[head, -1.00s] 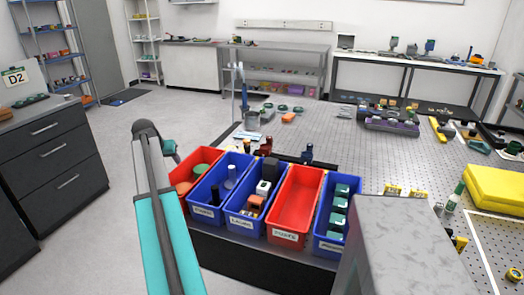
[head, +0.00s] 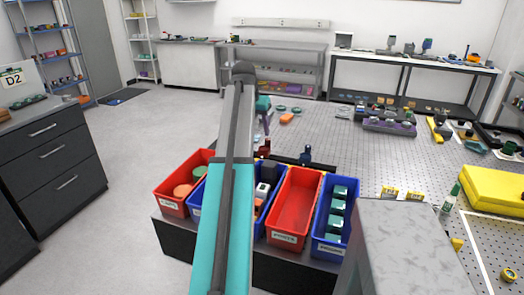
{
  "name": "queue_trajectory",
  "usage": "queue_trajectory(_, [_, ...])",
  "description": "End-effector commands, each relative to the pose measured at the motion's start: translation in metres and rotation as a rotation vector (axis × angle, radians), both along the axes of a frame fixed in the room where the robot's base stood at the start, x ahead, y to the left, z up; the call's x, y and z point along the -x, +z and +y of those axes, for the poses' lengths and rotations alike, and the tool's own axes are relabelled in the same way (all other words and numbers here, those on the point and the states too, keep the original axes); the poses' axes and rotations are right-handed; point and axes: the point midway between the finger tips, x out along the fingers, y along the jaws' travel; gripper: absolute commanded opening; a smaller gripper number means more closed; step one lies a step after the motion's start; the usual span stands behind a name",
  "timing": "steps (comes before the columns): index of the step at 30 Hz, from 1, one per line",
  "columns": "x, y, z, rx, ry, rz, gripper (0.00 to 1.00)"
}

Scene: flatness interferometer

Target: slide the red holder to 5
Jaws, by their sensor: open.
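The dark red holder (head: 265,148) stands at the left part of a dark rail (head: 288,159) at the near edge of the perforated table, behind the bins. A dark blue holder (head: 306,155) stands to its right on the same rail. My gripper (head: 264,124) is open, small in the picture and partly hidden behind my arm. It appears above and just behind the red holder in the picture; I cannot tell the true gap. The scale marks and the number 5 are too small to read.
Red and blue bins stand in front of the rail, among them an empty red bin (head: 294,205) and a blue bin with teal parts (head: 336,215). My arm covers part of the bins. A yellow case (head: 494,190) lies at the right. The perforated table (head: 365,150) has free room behind the rail.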

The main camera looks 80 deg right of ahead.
Motion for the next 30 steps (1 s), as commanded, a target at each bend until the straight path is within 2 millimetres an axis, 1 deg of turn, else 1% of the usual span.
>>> queue_trajectory(3, [0.003,0.001,0.002,-0.005,-0.001,-0.003,0.56])
queue_trajectory(17, [0.000,-0.002,0.001,-0.005,0.002,-0.002,0.56])
queue_trajectory(23, [0.001,-0.015,-0.004,-0.005,0.003,-0.002,0.56])
queue_trajectory(30, [0.002,-0.039,-0.014,-0.006,0.004,-0.002,0.56])
